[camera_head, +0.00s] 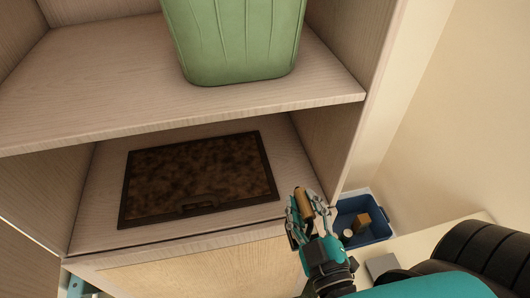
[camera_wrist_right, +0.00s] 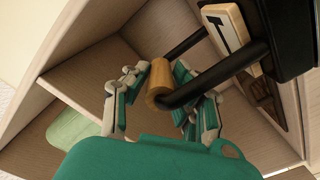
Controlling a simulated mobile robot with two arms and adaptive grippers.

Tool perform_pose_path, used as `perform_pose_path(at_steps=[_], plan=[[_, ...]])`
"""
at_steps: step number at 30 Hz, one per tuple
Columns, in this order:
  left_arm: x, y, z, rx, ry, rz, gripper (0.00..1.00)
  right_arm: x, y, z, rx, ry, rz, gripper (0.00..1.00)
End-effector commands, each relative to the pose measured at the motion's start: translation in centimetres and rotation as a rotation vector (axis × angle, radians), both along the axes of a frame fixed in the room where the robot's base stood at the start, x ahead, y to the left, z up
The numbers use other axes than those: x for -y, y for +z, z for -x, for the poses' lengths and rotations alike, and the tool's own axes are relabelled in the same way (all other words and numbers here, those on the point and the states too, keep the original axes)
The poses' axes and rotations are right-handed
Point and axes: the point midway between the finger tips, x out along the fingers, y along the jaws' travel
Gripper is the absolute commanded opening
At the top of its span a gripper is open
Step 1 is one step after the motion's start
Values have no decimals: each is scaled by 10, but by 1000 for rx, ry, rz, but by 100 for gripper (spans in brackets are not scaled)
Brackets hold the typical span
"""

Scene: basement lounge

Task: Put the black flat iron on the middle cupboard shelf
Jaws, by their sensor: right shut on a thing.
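My right gripper (camera_head: 304,208) is shut on the wooden handle (camera_wrist_right: 157,84) of the black flat iron (camera_wrist_right: 286,38). In the right wrist view, black bars join the handle to the dark body at the upper right. In the head view, only the handle (camera_head: 306,203) shows clearly; the body is hidden. The gripper is in front of the cupboard's right side, low and close to the lower compartment. The cupboard has an upper visible shelf (camera_head: 110,92) and a lower surface (camera_head: 100,232). I cannot tell which is the middle one. My left gripper is not in view.
A green bin (camera_head: 233,45) stands on the upper visible shelf, whose left part is clear. A dark brown flat case (camera_head: 197,177) lies across much of the lower surface. The cupboard's right side wall (camera_head: 330,145) is near my gripper. A blue bin (camera_head: 374,234) with small items stands beside the cupboard.

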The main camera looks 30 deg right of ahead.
Motion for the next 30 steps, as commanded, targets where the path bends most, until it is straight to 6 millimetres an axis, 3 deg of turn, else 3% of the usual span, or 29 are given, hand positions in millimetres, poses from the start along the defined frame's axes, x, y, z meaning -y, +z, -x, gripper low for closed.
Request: perform_pose_path(at_steps=[3,7,11,15,18,26,30], plan=[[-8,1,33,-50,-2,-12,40,8,2,-19,12,-1,5,0],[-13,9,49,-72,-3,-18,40,22,2,-49,13,-1,6,0],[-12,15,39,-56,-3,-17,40,35,-2,-78,11,-2,6,0],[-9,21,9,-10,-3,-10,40,49,-6,-110,11,-2,5,0],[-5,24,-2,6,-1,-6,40,57,-8,-127,8,-1,4,0],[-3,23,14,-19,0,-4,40,65,-15,-144,6,-1,1,0],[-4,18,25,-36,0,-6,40,65,-31,-144,3,0,3,0]])
